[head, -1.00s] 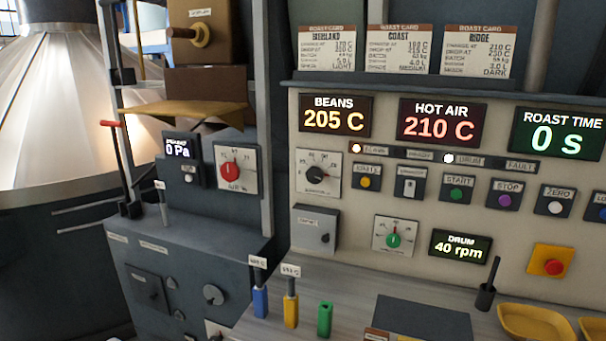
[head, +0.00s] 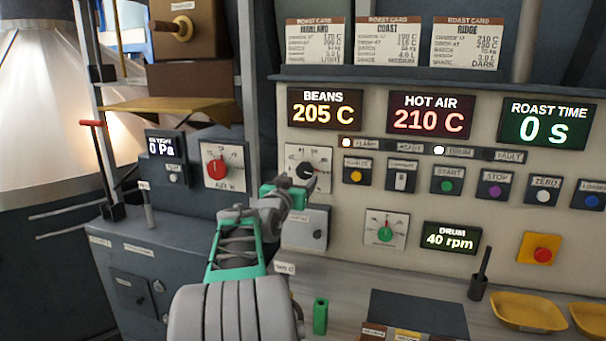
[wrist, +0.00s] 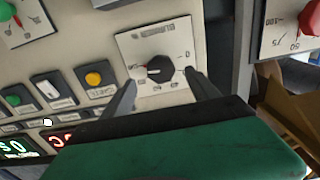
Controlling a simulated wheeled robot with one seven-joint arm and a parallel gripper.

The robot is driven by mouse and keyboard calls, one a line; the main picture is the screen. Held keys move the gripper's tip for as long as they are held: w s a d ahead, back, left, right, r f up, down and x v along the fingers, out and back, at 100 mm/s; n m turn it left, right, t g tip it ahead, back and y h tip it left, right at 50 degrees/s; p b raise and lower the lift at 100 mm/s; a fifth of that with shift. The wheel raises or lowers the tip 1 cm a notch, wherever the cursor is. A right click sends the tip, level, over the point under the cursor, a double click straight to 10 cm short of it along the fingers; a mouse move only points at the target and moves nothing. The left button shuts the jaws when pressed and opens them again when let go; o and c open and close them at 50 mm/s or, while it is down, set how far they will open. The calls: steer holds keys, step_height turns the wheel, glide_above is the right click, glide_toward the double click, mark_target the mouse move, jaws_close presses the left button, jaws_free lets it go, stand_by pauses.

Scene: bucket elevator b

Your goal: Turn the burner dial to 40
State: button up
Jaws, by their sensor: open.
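The burner dial (head: 306,171) is a black knob on a white square scale plate, on the cream panel below the BEANS display. In the wrist view the black knob (wrist: 160,70) shows with a white-and-red pointer mark on its left side, and the picture is turned over. My gripper (head: 296,190) is in front of the dial and partly hides its plate in the head view. In the wrist view my gripper's dark fingers (wrist: 163,86) are spread apart, one toward each side of the knob. I cannot tell whether they touch it. The scale numbers are mostly too blurred to read.
A red air dial (head: 217,169) is to the left. A green dial (head: 386,233) and the drum display (head: 451,238), reading 40 rpm, are below right. Several buttons, including an amber one (head: 355,176), line the panel. A green holder (head: 320,316) stands on the counter.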

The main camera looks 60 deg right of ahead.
mark_target(304, 173)
steer(key=d, duration=0.2)
steer(key=d+p, duration=0.1)
steer(key=w+d, duration=0.1)
steer(key=d, duration=0.1)
steer(key=shift+d, duration=0.35)
steer(key=c, duration=1.3)
